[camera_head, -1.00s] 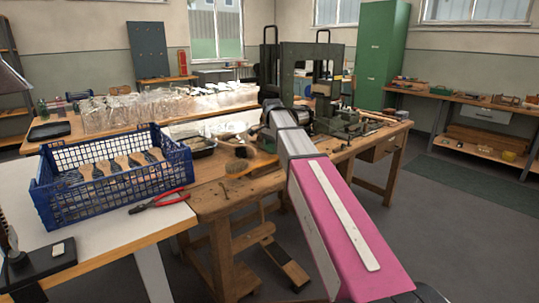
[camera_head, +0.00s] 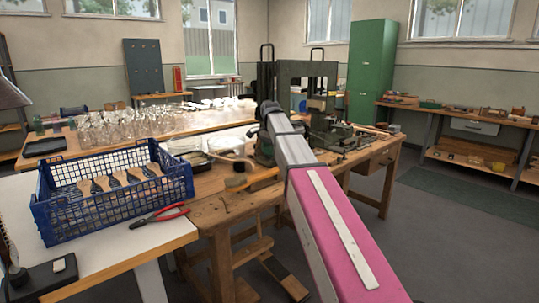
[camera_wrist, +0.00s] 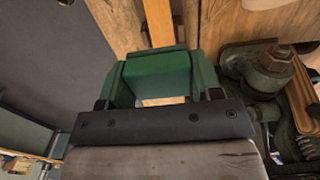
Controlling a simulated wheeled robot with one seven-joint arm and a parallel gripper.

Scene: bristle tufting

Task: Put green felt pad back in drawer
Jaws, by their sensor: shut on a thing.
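In the wrist view, my gripper (camera_wrist: 160,90) is shut on a green block-like thing, which I take to be the green felt pad (camera_wrist: 157,72). It is held just ahead of the dark gripper bar, over brown wood. In the head view my arm reaches to the wooden workbench and hides the gripper and pad. A wooden drawer front (camera_head: 372,163) shows under the right end of that bench. I cannot tell whether it is open.
Dark green machinery stands on the workbench (camera_head: 230,199), and a metal fitting (camera_wrist: 265,72) is close right of the pad. A blue basket of brushes (camera_head: 112,206) and red pliers (camera_head: 160,216) are on the near table. Grey floor lies at right.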

